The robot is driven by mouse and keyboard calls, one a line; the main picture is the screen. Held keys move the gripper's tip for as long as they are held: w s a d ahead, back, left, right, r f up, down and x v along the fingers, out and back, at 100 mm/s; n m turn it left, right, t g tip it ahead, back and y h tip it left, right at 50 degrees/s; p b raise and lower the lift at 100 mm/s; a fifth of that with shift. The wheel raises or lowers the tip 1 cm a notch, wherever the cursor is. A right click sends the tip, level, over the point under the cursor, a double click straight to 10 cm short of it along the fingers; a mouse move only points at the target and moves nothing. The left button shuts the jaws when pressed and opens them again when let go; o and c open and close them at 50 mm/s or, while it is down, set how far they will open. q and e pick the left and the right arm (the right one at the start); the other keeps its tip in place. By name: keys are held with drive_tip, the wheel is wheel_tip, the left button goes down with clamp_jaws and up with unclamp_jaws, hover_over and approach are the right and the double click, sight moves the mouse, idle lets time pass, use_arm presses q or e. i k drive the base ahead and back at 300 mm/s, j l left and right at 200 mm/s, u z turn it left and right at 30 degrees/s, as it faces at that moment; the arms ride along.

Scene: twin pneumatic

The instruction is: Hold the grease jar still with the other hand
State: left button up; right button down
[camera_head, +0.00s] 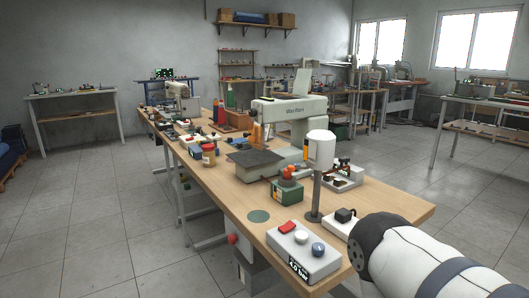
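A small jar with a reddish body and a pale lid (209,155) stands upright near the left edge of the wooden workbench (215,185). It looks like the grease jar, but it is too small to read any label. No hand is near it. My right arm (425,262) comes in at the lower right as a white link with a dark round end, and no gripper fingers show on it. My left arm and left gripper are not in view.

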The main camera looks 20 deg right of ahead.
sight(208, 157)
drive_tip(key=i+j+z, duration=0.2)
drive_tip(key=z, duration=0.15)
drive_tip(key=i+j+z, duration=0.2)
drive_tip(key=j+z, duration=0.15)
drive_tip(key=i+j+z, duration=0.15)
drive_tip(key=j+z, duration=0.2)
drive_tip(key=i+j+z, duration=0.1)
drive_tip(key=j+z, duration=0.25)
